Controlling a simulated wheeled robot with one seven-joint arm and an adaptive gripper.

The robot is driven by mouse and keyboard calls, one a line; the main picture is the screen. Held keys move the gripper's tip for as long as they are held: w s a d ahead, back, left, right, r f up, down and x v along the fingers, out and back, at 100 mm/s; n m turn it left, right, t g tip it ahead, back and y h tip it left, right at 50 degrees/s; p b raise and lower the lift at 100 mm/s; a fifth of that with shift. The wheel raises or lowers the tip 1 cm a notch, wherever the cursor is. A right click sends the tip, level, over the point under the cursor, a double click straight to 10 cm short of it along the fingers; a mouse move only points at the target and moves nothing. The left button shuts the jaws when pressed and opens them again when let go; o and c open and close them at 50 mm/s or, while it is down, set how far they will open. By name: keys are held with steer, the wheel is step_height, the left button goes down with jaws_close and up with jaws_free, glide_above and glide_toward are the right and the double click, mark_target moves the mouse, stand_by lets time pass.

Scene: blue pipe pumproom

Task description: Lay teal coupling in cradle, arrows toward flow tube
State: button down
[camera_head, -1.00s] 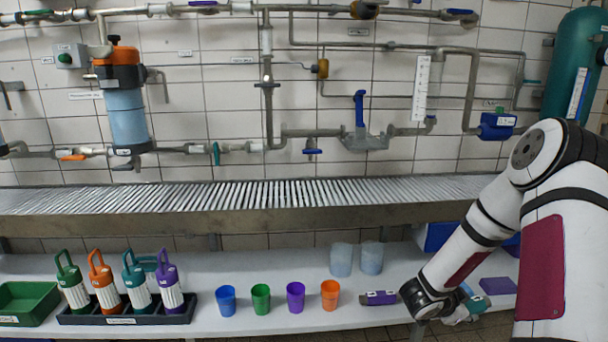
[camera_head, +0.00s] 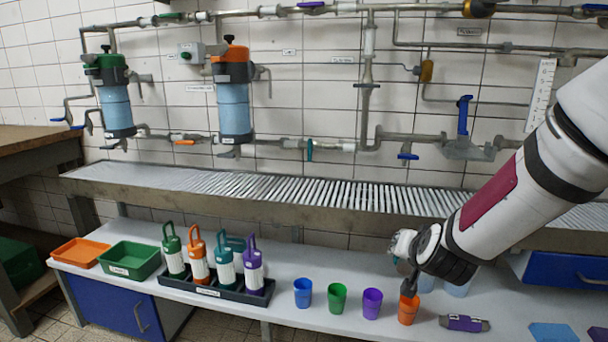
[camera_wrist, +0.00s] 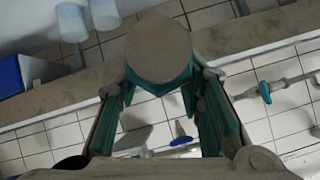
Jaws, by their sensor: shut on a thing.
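My gripper (camera_wrist: 158,78) is shut on the teal coupling (camera_wrist: 178,76). In the wrist view the coupling's round grey end (camera_wrist: 158,48) faces the camera between the fingers; no arrows can be made out. In the head view my gripper (camera_head: 404,258) is above the front table behind the orange cup, and the coupling is too hidden to tell there. The grey cradle (camera_head: 468,150) with an upright blue lever sits in the wall pipework, well above and right of my gripper. The flow tube, seen as a white scale plate (camera_head: 541,92), is right of it, partly behind my arm.
A slatted shelf (camera_head: 300,190) runs between table and wall pipes. Blue (camera_head: 303,292), green (camera_head: 337,297), purple (camera_head: 372,302) and orange (camera_head: 408,310) cups stand on the table. A purple coupling (camera_head: 463,323) lies right of them. Several bottles stand in a dark rack (camera_head: 207,291).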

steer(key=s+a+r+p, duration=0.2)
steer(key=s+r+p, duration=0.2)
steer(key=r+p, duration=0.5)
steer(key=s+a+r+n+y+p, duration=0.1)
steer(key=s+r+p, duration=0.3)
steer(key=p, duration=1.7)
step_height(320, 180, up, 5)
steer(key=shift+a+n+y, duration=0.3)
steer(key=shift+a, duration=0.35)
steer(key=shift+s+f, duration=0.1)
